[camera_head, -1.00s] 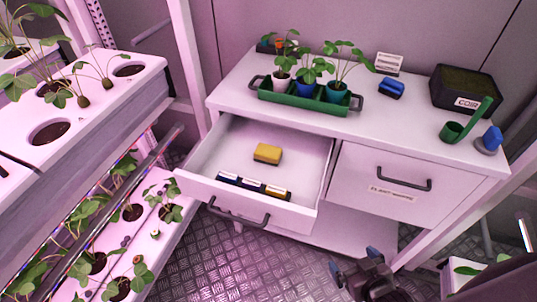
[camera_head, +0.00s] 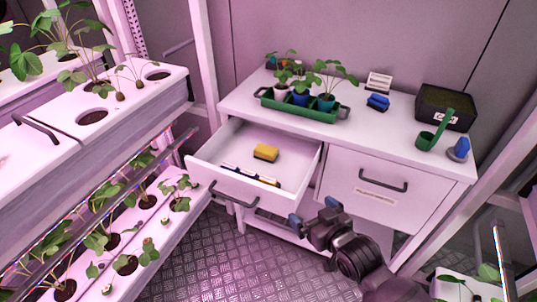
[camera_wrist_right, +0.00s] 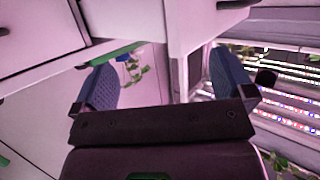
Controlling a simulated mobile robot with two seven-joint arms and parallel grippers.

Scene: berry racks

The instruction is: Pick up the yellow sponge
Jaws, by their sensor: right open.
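The yellow sponge (camera_head: 266,152) lies in the open left drawer (camera_head: 222,182) of the white cabinet, behind a row of dark and yellow items. My right gripper (camera_head: 314,214) is in front of the cabinet, below and to the right of the open drawer, apart from the sponge. Its blue fingers are spread and empty. In the right wrist view my right gripper (camera_wrist_right: 165,85) faces the cabinet's drawer corner, and the sponge does not show there. My left gripper is not in view.
The right drawer (camera_head: 360,200) is shut. On the cabinet top stand a green tray (camera_head: 318,113) of potted plants, a blue clip-like item (camera_head: 377,102), a dark soil box (camera_head: 470,120) and a green scoop (camera_head: 426,139). A plant rack (camera_head: 100,140) stands at left.

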